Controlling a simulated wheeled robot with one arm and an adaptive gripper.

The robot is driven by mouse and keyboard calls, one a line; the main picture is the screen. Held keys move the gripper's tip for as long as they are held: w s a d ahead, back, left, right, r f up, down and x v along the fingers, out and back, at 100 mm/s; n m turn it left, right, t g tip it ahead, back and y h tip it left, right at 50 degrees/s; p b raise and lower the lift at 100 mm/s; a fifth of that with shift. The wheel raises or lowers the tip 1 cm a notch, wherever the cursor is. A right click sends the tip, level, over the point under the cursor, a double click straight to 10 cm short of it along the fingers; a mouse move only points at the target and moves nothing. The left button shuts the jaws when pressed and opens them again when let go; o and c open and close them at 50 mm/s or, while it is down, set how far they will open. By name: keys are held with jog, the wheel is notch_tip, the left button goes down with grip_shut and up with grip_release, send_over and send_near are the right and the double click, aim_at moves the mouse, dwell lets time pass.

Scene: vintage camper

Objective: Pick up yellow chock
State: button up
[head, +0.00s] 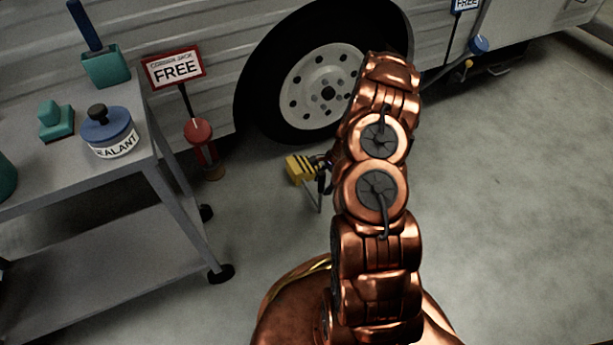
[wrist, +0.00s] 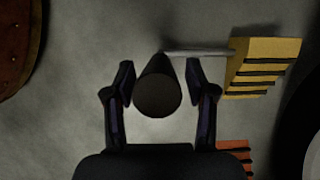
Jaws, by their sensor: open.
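The yellow chock (head: 301,168) with black stripes is on the floor before the camper wheel; it is at the upper right in the wrist view (wrist: 265,62). A thin grey rod (wrist: 200,52) runs left from it to a dark, round-ended post (wrist: 158,92), which looks like its handle. My gripper (wrist: 160,80) is open, with the post between its fingers in the wrist view and gaps on both sides. I cannot tell the depth between them. In the head view my gripper (head: 325,176) is mostly hidden behind my arm, beside the chock.
An orange-red striped block (wrist: 235,152) is partly visible below the chock. The camper tire (head: 325,90) stands behind. A grey cart (head: 75,190) with a sealant tub (head: 108,133) is left, near a red jack (head: 202,145) with a FREE sign. Floor at right is clear.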

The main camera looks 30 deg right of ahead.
jog(key=shift+a+f, duration=0.2)
jog(key=shift+f, duration=0.35)
grip_shut()
jog(key=shift+r, duration=0.1)
